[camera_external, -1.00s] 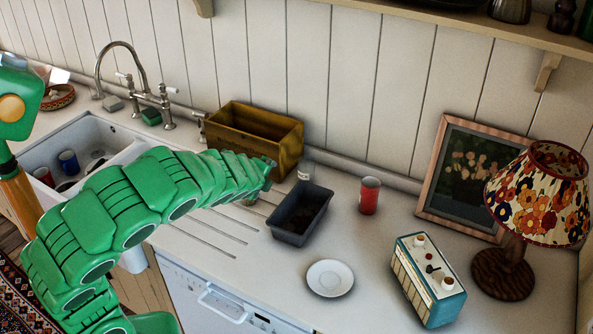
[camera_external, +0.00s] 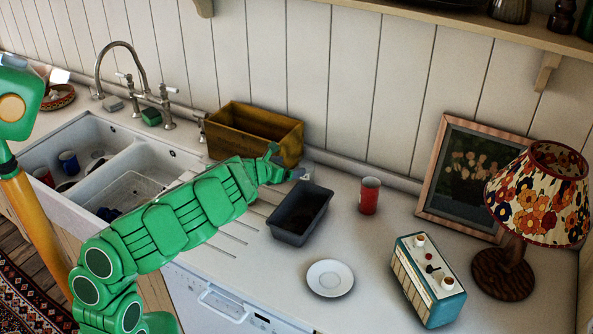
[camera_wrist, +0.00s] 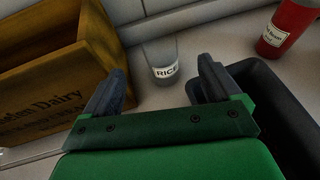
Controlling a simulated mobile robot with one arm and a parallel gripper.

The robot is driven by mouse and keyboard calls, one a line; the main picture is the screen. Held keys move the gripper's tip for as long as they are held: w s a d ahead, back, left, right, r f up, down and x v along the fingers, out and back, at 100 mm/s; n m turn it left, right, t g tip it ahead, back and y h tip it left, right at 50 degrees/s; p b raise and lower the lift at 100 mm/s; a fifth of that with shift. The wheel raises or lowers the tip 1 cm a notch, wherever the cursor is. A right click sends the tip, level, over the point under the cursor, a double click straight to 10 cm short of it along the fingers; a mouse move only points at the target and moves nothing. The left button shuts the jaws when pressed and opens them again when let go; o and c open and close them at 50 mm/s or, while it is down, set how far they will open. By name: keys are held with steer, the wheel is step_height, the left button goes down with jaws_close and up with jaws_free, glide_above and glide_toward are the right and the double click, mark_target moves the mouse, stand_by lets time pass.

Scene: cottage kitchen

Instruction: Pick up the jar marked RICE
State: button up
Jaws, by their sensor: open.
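The jar marked RICE (camera_wrist: 164,58) is a small grey, glassy jar with a white label, seen in the wrist view. It stands on the counter between the wooden crate and the dark tin. My gripper (camera_wrist: 161,72) is open, one finger on each side of the jar's line, with the jar just ahead. I cannot tell whether the jar is fully between the fingers. In the external view my gripper (camera_external: 288,161) is beside the crate and largely covers the jar's place, so the jar is hard to make out there.
The wooden crate (camera_external: 222,136) is close left of my gripper, and the dark loaf tin (camera_external: 288,232) close right. A white saucer (camera_external: 330,278), a radio (camera_external: 428,280) and a lamp (camera_external: 503,275) are on the counter.

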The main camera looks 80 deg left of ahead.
mark_target(301, 164)
steer(key=shift+x, duration=3.4)
steer(key=shift+f+x, duration=0.3)
steer(key=shift+x, duration=2.2)
steer(key=shift+c, duration=0.5)
steer(key=shift+s, duration=0.1)
steer(key=c, duration=1)
steer(key=shift+r, duration=0.1)
